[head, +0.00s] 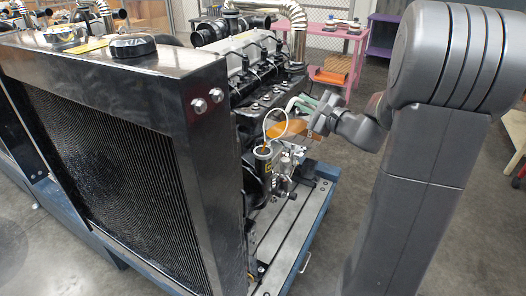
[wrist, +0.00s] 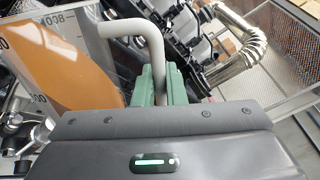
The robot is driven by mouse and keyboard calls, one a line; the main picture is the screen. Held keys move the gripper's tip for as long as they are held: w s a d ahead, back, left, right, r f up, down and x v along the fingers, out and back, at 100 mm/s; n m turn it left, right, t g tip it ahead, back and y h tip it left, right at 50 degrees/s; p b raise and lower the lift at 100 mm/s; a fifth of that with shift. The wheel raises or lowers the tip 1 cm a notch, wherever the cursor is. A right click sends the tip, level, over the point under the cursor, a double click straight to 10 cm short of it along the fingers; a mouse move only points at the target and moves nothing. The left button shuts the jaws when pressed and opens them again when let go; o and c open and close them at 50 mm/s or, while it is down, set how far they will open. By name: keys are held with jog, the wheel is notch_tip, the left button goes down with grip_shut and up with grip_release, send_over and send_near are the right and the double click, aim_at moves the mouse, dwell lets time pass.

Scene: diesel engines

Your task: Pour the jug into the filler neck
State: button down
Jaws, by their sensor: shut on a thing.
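The clear jug (head: 291,130) with orange liquid is held tilted beside the engine, its pale rim toward the filler neck. In the wrist view the jug (wrist: 55,65) fills the upper left, with dark volume marks and slanting orange liquid. My gripper (head: 312,106) is shut on the jug's pale handle (wrist: 140,32); its green fingers (wrist: 160,84) close around it in the wrist view. The dark filler neck (head: 263,155) stands upright just below and left of the jug's rim. A small orange patch shows at its mouth; I cannot tell whether liquid is flowing.
A large black radiator (head: 120,150) with a dark cap (head: 132,46) stands at the left front. The engine block (head: 250,75) rises behind the neck. A bent metal exhaust pipe (wrist: 242,45) is at the upper right. A pink table (head: 325,30) stands behind, with open floor before it.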

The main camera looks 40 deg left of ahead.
jog(key=shift+s+a+r+n+b, duration=0.2)
jog(key=shift+s+n+b, duration=0.15)
jog(key=shift+n, duration=0.35)
dwell(1.3)
jog(key=shift+s+a+r+n, duration=0.15)
jog(key=shift+s+r+n, duration=0.55)
jog(key=shift+r+n, duration=0.15)
dwell(3.3)
jog(key=shift+s+a+r+n+b, duration=0.15)
jog(key=shift+s+r+n+b, duration=0.2)
jog(key=shift+s, duration=0.1)
dwell(1.4)
